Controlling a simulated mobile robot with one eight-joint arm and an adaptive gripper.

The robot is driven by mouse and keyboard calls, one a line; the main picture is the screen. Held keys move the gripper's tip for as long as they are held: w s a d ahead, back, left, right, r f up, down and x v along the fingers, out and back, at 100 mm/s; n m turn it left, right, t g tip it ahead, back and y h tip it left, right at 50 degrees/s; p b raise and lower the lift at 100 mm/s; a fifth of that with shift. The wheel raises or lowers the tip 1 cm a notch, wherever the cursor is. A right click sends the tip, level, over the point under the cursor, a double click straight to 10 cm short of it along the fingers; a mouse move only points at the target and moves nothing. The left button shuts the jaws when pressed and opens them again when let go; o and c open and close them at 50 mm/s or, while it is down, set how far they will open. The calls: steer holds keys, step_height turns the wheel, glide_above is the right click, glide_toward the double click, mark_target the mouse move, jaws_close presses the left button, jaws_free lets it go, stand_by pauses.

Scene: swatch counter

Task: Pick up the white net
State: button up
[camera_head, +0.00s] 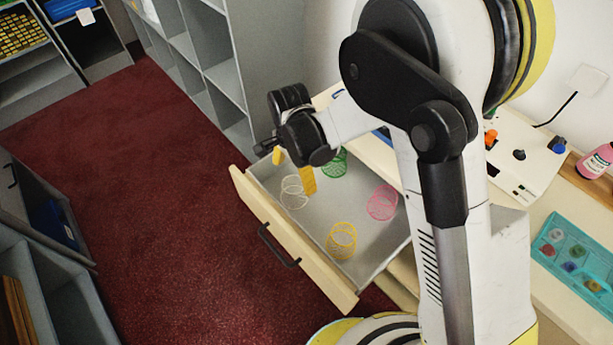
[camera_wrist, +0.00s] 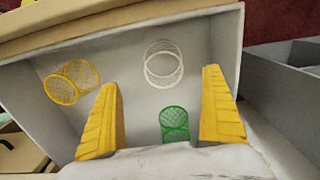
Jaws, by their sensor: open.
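The white net (camera_head: 294,192) is a small open mesh cylinder in the left part of an open drawer (camera_head: 262,222). In the wrist view the white net (camera_wrist: 163,64) lies ahead of my gripper, a little beyond the two fingertips and between their lines. My gripper (camera_head: 293,168) is over the drawer, open and empty, with yellow fingers; its fingers (camera_wrist: 165,92) also show in the wrist view. A green net (camera_wrist: 174,122) sits nearer, between the fingers. The white net is apart from both fingers.
A yellow net (camera_head: 341,240) and a pink net (camera_head: 382,202) also lie in the drawer. The drawer's walls surround the nets. A counter with a teal tray (camera_head: 575,250) and a pink bottle (camera_head: 595,161) is at the right. Red floor lies open at the left.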

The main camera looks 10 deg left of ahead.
mark_target(293, 185)
steer(key=f+b, duration=0.2)
steer(key=f, duration=0.3)
steer(key=shift+a+f, duration=0.15)
steer(key=shift+a, duration=0.05)
steer(key=f+b, duration=0.1)
steer(key=f, duration=0.1)
steer(key=f+b, duration=0.2)
steer(key=f, duration=0.1)
steer(key=shift+w+f, duration=0.2)
steer(key=shift+f, duration=0.05)
steer(key=shift+r, duration=0.1)
steer(key=c, duration=0.9)
